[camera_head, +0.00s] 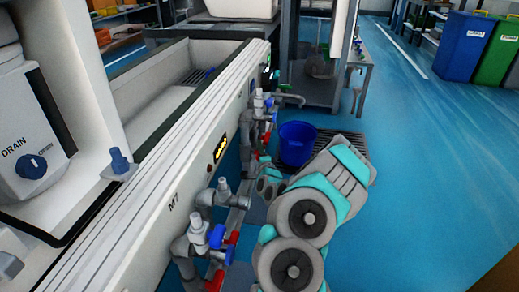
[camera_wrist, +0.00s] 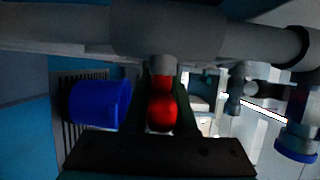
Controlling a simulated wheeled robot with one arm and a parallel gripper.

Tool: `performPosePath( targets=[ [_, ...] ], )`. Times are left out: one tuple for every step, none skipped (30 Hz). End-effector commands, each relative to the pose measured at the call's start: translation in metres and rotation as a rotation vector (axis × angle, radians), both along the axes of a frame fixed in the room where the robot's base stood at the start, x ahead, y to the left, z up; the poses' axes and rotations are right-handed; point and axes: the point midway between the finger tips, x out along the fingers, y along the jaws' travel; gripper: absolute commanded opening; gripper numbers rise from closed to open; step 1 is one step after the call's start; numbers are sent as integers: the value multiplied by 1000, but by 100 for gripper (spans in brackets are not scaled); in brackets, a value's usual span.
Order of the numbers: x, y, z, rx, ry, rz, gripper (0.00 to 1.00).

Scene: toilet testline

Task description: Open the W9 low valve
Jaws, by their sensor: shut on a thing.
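A red valve handle (camera_wrist: 162,104) hangs below a grey pipe (camera_wrist: 165,28) in the wrist view. My gripper (camera_wrist: 163,108) has its dark fingers on both sides of the handle and is shut on it. In the head view, my gripper (camera_head: 266,184) is beside the lower part of the far valve group, and its fingertips are partly hidden by my arm. That far group has a blue handle (camera_head: 268,103) on top and a red handle (camera_head: 267,136) lower down. I cannot read a W9 label.
A nearer valve group with a blue handle (camera_head: 217,236) and a red handle (camera_head: 232,238) stands at the M7 label on the white bench (camera_head: 140,195). A blue bucket (camera_head: 297,145) stands by a floor grate (camera_head: 350,148). The blue floor (camera_head: 430,190) to the right is clear.

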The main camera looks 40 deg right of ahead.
Motion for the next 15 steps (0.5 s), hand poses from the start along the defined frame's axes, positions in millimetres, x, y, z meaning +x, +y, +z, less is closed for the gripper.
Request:
performPosePath(
  targets=[
    [0,0,-1,0,1,0,0],
    [0,0,-1,1,2,0,0],
    [0,0,-1,1,2,0,0],
    [0,0,-1,1,2,0,0],
    [0,0,-1,1,2,0,0],
    [0,0,-1,1,2,0,0],
    [0,0,-1,1,2,0,0],
    [0,0,-1,1,2,0,0],
    [0,0,-1,1,2,0,0],
    [0,0,-1,0,1,0,0],
    [0,0,-1,-1,0,0,0],
    [0,0,-1,-3,-2,0,0],
    [0,0,-2,-6,-4,0,0],
    [0,0,-1,-11,-8,-1,0],
    [-1,0,-1,-18,-15,-1,0]
  ],
)
